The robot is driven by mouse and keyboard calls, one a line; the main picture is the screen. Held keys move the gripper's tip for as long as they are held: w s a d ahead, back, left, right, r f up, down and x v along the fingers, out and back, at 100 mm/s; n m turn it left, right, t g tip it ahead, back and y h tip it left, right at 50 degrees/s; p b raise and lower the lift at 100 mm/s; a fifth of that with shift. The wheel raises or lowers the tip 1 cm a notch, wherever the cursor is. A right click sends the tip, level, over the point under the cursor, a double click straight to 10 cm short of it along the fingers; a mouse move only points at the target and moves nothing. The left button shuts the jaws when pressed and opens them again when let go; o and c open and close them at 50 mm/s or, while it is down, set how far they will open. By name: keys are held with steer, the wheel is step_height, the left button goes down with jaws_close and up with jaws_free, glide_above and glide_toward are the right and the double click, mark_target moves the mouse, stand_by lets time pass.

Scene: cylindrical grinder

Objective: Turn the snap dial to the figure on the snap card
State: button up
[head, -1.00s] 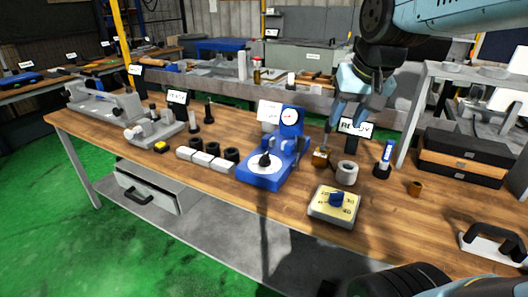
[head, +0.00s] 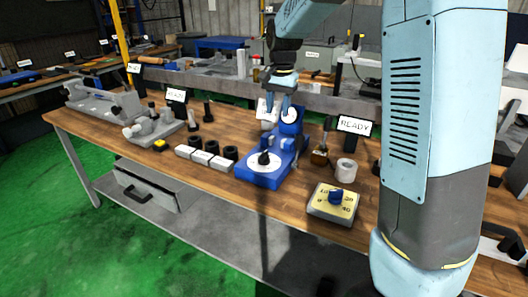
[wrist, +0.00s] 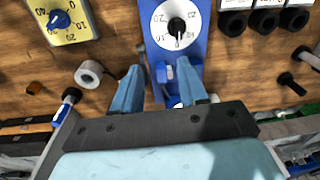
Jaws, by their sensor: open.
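A blue stand (head: 262,179) carries a white dial face with a black knob (head: 264,158) on its flat base and a round gauge (head: 289,115) on its upright. The black knob (wrist: 177,26) also shows in the wrist view; its exact setting is unclear. A yellow dial box (head: 321,208) with a blue knob (head: 336,196) stands to the right. No label tells which is the snap dial. A white card (head: 263,117) stands behind the blue stand, partly covered by my gripper; its figure is unreadable. My gripper (head: 278,106) is open and empty, above the stand, apart from the black knob.
White blocks (head: 206,158) and black rings lie left of the stand. My arm hides the bench's right part. The front middle of the bench is clear.

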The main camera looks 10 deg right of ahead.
steer(key=m, duration=0.1)
glide_above(264, 152)
step_height(264, 152, down, 5)
steer(key=shift+g, duration=0.3)
step_height(264, 152, down, 14)
steer(key=shift+s+r, duration=0.1)
steer(key=shift+c, duration=0.3)
jaws_close()
